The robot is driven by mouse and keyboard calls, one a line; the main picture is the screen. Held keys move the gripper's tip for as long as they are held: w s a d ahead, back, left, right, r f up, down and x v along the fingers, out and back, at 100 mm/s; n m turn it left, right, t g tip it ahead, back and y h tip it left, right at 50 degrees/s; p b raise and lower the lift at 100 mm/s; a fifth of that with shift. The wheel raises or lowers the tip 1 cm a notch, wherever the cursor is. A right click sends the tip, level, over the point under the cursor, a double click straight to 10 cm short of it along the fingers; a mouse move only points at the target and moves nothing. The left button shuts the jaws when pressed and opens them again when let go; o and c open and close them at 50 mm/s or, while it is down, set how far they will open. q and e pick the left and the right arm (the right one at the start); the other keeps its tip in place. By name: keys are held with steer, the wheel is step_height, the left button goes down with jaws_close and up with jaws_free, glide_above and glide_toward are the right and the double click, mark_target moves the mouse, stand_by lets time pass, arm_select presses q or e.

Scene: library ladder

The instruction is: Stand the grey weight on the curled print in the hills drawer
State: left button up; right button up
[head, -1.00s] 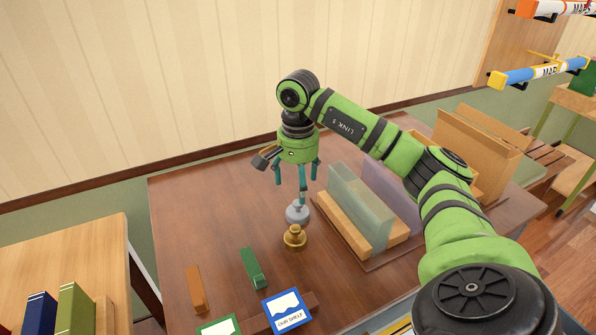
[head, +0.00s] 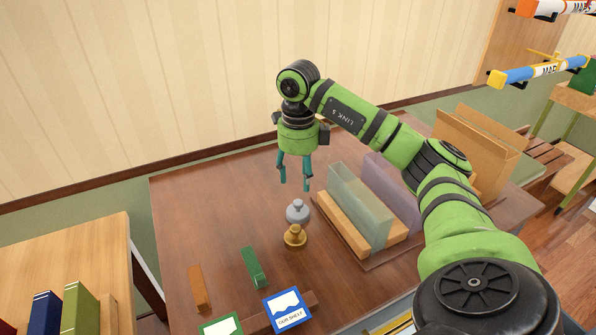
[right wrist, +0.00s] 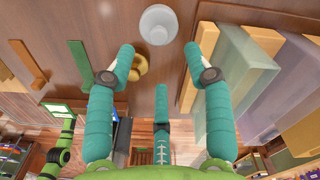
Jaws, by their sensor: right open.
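The grey weight (head: 298,213) stands upright on the brown table, just behind the brass weight (head: 294,237). My right gripper (head: 295,186) points down above and slightly behind the grey weight, apart from it, with its fingers spread and nothing between them. In the right wrist view, the grey weight (right wrist: 158,25) shows beyond the open fingertips (right wrist: 159,52), and the brass weight (right wrist: 138,68) is partly hidden by the left finger. My left gripper is not seen. I cannot make out the hills drawer or the curled print.
A wooden rack (head: 345,228) with clear upright panels stands right of the weights. My right arm crosses above the table's right side. The table's back left is clear.

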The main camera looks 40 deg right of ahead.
mark_target(298, 202)
steer(key=m, duration=0.6)
steer(key=shift+f, duration=0.2)
steer(key=m, duration=0.4)
steer(key=m+p, duration=0.1)
steer(key=shift+d+f+m, duration=0.1)
steer(key=shift+f+m, duration=0.2)
steer(key=shift+m, duration=0.1)
steer(key=m, duration=0.5)
steer(key=shift+f, duration=0.2)
steer(key=m, duration=0.3)
steer(key=shift+d+f+m+p, duration=0.1)
steer(key=shift+f+m+p, duration=0.2)
steer(key=shift+p, duration=0.1)
steer(key=f+p, duration=0.1)
steer(key=f, duration=0.1)
steer(key=f+p, duration=0.1)
steer(key=f, duration=0.2)
steer(key=shift+s+a+f+p, duration=0.15)
steer(key=shift+a+f+p, duration=0.2)
steer(key=shift+a+p, duration=0.05)
steer(key=shift+f, duration=0.65)
steer(key=shift+r, duration=0.1)
jaws_close()
